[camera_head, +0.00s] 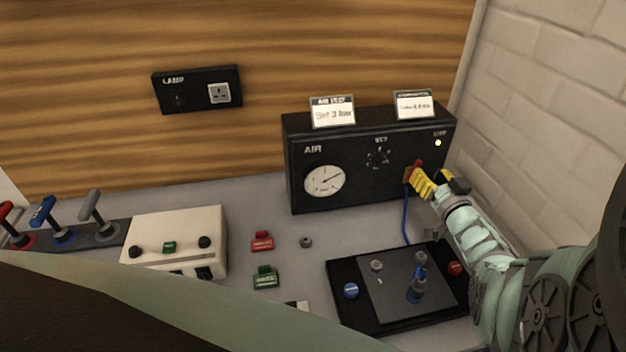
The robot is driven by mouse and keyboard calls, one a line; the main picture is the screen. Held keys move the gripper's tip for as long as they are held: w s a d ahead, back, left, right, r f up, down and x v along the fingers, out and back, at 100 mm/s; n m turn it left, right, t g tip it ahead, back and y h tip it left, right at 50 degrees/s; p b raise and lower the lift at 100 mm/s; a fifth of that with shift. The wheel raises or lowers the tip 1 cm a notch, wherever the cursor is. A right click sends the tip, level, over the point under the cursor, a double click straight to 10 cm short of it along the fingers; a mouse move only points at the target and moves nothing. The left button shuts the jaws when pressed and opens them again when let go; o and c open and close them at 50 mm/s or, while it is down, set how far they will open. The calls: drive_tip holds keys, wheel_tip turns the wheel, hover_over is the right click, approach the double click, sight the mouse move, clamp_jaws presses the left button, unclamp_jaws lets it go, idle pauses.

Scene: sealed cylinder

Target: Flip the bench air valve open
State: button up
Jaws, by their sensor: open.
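The bench air unit (300,180) is a black box against the wooden wall, marked AIR, with a round white gauge (324,181) and a dial marked SET (377,157). A small red part (418,163), which looks like the valve lever, shows at the right of its front face. My gripper (420,180), with yellow fingers, is at this spot, open, its tips close to or touching the red part. The fingers partly hide the valve body, so I cannot tell the lever's full position. A small light (438,142) glows at the upper right of the unit.
A blue hose (405,215) runs down from the valve to a black tray (345,315) with a cylinder fixture (416,285). A beige box (170,232), red block (262,241) and green block (265,277) are on the bench. A brick wall (550,110) is close on the right.

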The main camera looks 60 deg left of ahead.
sight(420, 164)
drive_tip(key=b+x, duration=0.2)
drive_tip(key=x, duration=0.3)
drive_tip(key=shift+f+b, duration=0.15)
drive_tip(key=shift+b, duration=0.15)
drive_tip(key=shift+w+a+r, duration=0.1)
drive_tip(key=shift+a+r, duration=0.1)
drive_tip(key=shift+a, duration=0.2)
drive_tip(key=shift+o, duration=0.4)
drive_tip(key=shift+d, duration=0.1)
clamp_jaws()
